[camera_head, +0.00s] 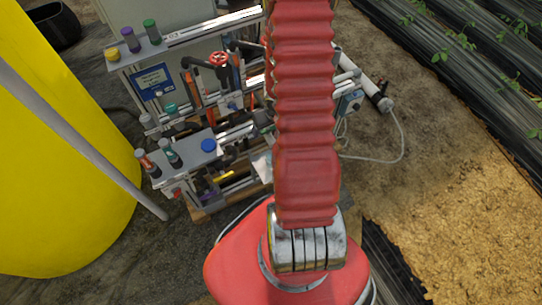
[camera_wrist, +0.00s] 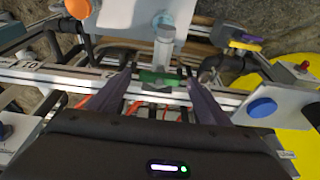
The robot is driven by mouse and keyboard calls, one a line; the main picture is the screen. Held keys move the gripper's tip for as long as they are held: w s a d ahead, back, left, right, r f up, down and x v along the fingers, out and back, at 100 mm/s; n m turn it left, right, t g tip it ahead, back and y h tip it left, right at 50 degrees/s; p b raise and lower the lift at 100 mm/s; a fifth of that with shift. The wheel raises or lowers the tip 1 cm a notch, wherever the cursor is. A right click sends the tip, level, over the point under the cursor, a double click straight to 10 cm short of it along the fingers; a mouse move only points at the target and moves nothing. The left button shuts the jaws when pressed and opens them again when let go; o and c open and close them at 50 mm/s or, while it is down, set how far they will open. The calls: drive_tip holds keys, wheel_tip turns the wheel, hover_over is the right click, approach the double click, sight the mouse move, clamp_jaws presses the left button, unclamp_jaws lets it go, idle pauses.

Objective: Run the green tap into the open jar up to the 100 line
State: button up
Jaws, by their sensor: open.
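In the wrist view, a green tap handle (camera_wrist: 158,78) lies across a metal rail. My gripper (camera_wrist: 160,71) is open, with its two dark fingers on either side of the green handle. I cannot tell whether they touch it. A clear cylindrical jar (camera_wrist: 164,46) shows just beyond the handle, in front of a pale grey plate (camera_wrist: 150,12). Its lines and any liquid level are too small to read. In the head view my red arm covers the middle of the skid and hides my gripper, the green tap and this jar.
The skid carries a red handwheel (camera_head: 219,59), a blue sign (camera_head: 152,80), capped bottles (camera_head: 131,40) and a blue cap (camera_head: 208,145). A yellow-and-purple handle (camera_wrist: 245,40) is right of the jar. A yellow tank (camera_head: 60,150) stands left; bare ground (camera_head: 440,200) lies right.

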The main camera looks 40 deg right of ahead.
drive_tip(key=shift+s+r, duration=0.1)
drive_tip(key=shift+r, duration=0.05)
drive_tip(key=v, duration=1.3)
drive_tip(key=shift+r, duration=0.2)
idle(1.5)
drive_tip(key=shift+s, duration=0.1)
idle(0.7)
